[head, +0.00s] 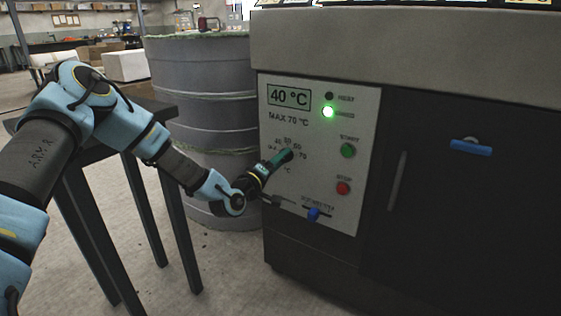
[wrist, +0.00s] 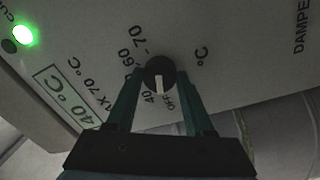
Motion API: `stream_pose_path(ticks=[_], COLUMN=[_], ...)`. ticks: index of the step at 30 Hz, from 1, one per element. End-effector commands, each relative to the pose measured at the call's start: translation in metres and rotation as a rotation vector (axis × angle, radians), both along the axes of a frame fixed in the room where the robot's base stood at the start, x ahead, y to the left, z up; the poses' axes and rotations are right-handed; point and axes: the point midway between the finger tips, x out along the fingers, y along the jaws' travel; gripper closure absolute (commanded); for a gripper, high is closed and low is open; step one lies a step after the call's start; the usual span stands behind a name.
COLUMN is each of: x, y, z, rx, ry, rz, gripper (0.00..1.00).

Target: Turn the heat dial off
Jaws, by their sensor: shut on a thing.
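The heat dial (wrist: 160,74) is a round black knob with a white pointer mark, seen in the wrist view. The mark points down the picture, toward the gap between the "40" and "OFF" labels; I cannot tell exactly which it lines up with. My gripper (wrist: 160,88) has its two green fingers on either side of the knob, shut on it. In the head view my gripper (head: 284,156) reaches the control panel (head: 315,118) from the left and hides the dial. The panel display (head: 289,97) reads 40 °C.
A green lamp (head: 328,112) is lit on the panel. A green button (head: 348,150), a red button (head: 343,188) and a blue-knobbed slider (head: 313,214) sit right of and below my gripper. A dark table (head: 80,150) and a grey drum (head: 205,90) stand left.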

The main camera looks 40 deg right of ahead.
Motion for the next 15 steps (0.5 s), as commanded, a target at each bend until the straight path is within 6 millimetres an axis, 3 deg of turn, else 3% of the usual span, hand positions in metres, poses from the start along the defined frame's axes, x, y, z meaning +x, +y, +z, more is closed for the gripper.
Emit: stream_pose_path(ticks=[15], x=[-0.0001], y=[0.0005], z=[-0.0009], rx=[-0.032], ry=[0.129], rz=[0.001], gripper=[1.0])
